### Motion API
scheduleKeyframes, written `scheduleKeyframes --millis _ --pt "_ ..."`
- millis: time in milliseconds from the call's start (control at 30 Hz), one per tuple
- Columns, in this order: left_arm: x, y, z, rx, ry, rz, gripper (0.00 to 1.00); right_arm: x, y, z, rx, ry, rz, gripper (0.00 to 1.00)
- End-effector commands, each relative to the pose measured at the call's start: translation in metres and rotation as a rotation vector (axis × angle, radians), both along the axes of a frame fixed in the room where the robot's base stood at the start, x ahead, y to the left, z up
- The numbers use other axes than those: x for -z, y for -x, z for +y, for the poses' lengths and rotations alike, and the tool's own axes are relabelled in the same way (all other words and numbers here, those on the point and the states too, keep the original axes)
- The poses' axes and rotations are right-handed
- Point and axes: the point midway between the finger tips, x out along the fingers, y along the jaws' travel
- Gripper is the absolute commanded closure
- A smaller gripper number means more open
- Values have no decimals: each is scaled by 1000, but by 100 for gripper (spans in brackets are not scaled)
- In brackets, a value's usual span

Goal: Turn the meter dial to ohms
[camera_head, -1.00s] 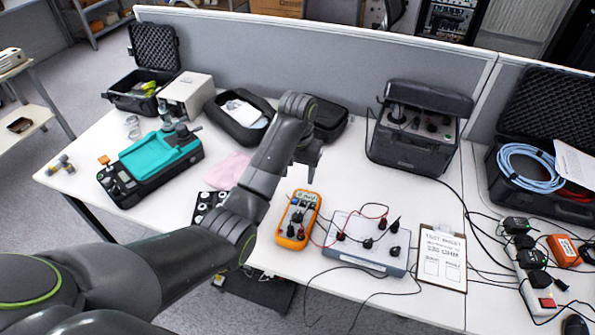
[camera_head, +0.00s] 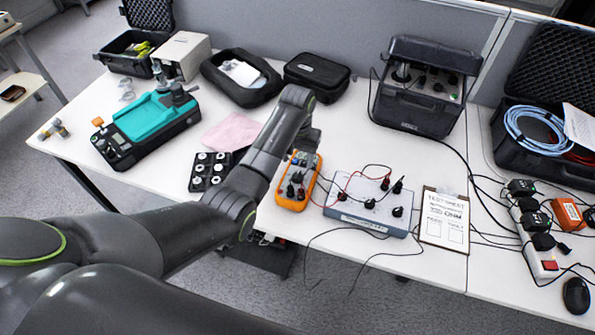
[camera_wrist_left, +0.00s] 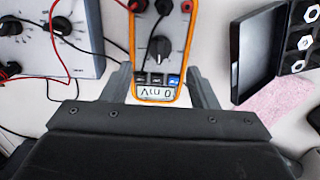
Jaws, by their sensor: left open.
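The orange multimeter (camera_head: 313,187) lies on the white table, right of my left forearm in the head view. My left gripper (camera_head: 309,143) hangs over the meter's display end. In the left wrist view its open fingers (camera_wrist_left: 163,88) stand on either side of the meter's display end, with nothing held between them. The dial lies a little beyond the fingertips. My right gripper is not in view.
A grey-white box with knobs and leads (camera_head: 362,217) stands right of the meter, beside a clipboard (camera_head: 444,235). Red and black leads cross the meter.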

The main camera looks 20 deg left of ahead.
Motion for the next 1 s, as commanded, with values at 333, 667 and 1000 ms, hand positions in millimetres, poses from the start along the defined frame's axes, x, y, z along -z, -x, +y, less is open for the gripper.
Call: scheduleKeyframes --millis 333,667,1000 --pt "56 0 0 0 0 1 46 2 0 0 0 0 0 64" --pt "66 0 0 0 0 0 46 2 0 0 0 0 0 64" --pt "66 0 0 0 0 0 74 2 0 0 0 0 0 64"
